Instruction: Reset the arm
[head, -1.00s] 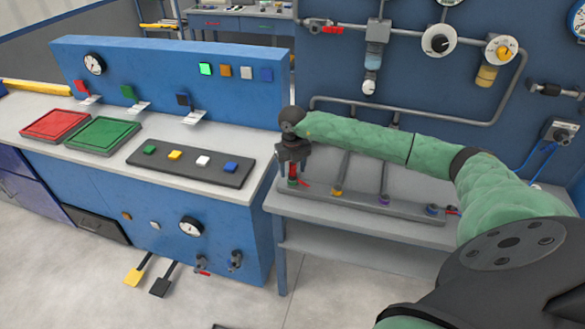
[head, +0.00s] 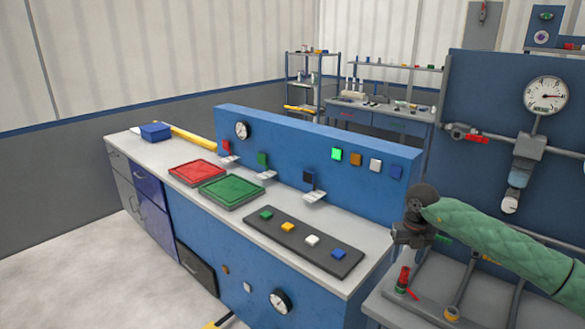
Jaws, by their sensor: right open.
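My right arm comes in from the right with a green sleeve. Its dark right gripper (head: 408,238) is open and empty, above the back left of the pipe rack (head: 432,308) on the grey bench. A small red valve (head: 403,279) stands upright on the rack, below the gripper and apart from it. A yellow fitting (head: 451,312) is also on the rack, further right. My left gripper is not in view.
The blue console (head: 300,165) stands left of the bench, with a red tray (head: 198,172), a green tray (head: 231,190) and a dark button strip (head: 302,242) on its top. Gauges and pipes cover the blue panel (head: 480,90) behind the arm. Open floor lies at lower left.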

